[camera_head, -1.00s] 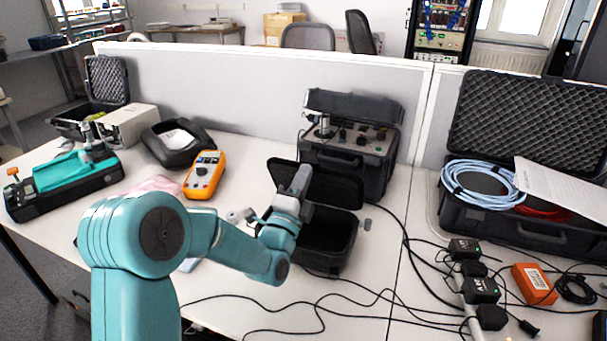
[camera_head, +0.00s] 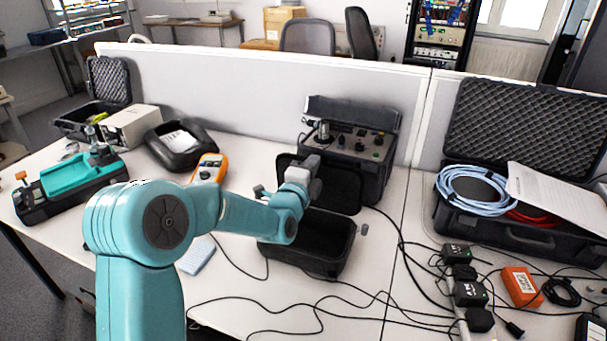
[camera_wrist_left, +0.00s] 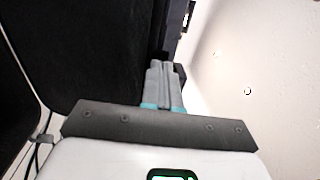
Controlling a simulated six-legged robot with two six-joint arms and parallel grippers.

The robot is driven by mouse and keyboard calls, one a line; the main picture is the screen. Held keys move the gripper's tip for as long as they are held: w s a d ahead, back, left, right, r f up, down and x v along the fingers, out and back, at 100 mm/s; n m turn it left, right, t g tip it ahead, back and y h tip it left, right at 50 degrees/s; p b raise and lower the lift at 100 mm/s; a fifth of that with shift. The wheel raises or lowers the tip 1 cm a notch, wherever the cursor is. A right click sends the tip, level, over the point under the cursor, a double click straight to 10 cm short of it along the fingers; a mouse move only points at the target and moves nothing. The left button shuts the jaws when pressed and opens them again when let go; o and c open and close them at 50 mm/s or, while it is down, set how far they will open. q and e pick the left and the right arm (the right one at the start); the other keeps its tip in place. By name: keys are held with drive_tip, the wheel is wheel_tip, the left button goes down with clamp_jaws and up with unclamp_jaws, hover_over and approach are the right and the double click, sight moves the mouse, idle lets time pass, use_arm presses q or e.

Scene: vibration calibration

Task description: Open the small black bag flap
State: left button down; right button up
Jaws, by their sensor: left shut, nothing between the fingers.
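The small black bag (camera_head: 335,252) sits on the white table at the middle, its dark inside showing. Its flap (camera_head: 338,190) is open, raised at the back and leaning towards the black instrument case. My left gripper (camera_head: 312,165) is at the flap's upper left part and hides some of it. I cannot tell whether they touch. In the left wrist view the fingers (camera_wrist_left: 163,82) are together with nothing between them, and a large dark surface (camera_wrist_left: 85,50) lies to their left. My right gripper is not in view.
The black instrument case (camera_head: 355,150) stands right behind the flap. An orange multimeter (camera_head: 208,168) is to the left. Loose cables run in front of the bag, and power adapters (camera_head: 468,292) lie to the right. An open case (camera_head: 490,232) with blue cable stands far right.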

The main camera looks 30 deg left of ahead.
use_arm(q)
drive_tip(key=w+g+p, duration=0.1)
drive_tip(key=p, duration=0.1)
drive_tip(key=w+g+p, duration=0.1)
drive_tip(key=w+p, duration=0.1)
drive_tip(key=w+a+r+g+p, duration=0.1)
drive_tip(key=shift+w+h+p, duration=0.15)
drive_tip(key=shift+h+p, duration=0.15)
drive_tip(key=shift+p, duration=0.1)
drive_tip(key=shift+w+a+f+g+p, duration=0.1)
drive_tip(key=shift+w+f+g+p, duration=0.25)
drive_tip(key=shift+w+p, duration=0.2)
drive_tip(key=shift+s, duration=0.2)
